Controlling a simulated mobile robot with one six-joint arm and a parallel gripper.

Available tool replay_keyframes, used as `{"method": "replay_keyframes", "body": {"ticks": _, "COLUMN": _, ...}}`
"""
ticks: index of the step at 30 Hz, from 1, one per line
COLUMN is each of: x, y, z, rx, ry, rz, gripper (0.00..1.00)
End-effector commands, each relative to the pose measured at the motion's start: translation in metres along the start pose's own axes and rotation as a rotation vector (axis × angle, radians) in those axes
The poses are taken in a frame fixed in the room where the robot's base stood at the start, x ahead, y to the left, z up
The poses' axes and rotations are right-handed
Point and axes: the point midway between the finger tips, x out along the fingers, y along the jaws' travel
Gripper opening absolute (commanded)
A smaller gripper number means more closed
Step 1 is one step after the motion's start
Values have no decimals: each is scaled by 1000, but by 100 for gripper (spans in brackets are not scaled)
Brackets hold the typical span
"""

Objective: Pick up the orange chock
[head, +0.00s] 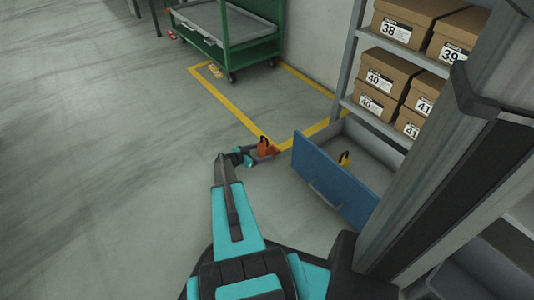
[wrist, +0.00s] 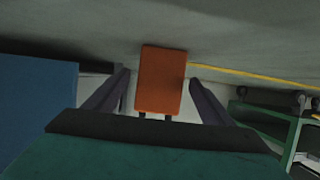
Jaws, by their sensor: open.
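The orange chock (head: 266,150) is on the floor by the corner of the yellow floor line, with a dark handle on it. It also shows in the wrist view (wrist: 162,80) as an orange block with two dark posts at its lower edge. My gripper (head: 250,155) is at the chock in the head view. In the wrist view its dark fingers stand open, one on each side of the chock, with gaps showing on both sides. Whether the fingers reach fully past the chock is hard to tell.
An open blue-fronted drawer (head: 335,184) is just right of the chock, with a small yellow-orange item (head: 344,158) in it. Shelves with shoe boxes (head: 390,72) rise behind it. A green cart (head: 232,40) stands at the back. The floor to the left is clear.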

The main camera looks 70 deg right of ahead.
Motion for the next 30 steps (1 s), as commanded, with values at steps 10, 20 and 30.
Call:
{"method": "replay_keyframes", "body": {"ticks": 10, "x": 3, "y": 0, "z": 0, "rx": 0, "ry": 0, "rz": 0, "gripper": 77}}
{"method": "replay_keyframes", "body": {"ticks": 20, "x": 22, "y": -1, "z": 3, "rx": 0, "ry": 0, "rz": 2, "gripper": 77}}
{"method": "replay_keyframes", "body": {"ticks": 30, "x": 53, "y": -3, "z": 1, "rx": 0, "ry": 0, "rz": 1, "gripper": 77}}
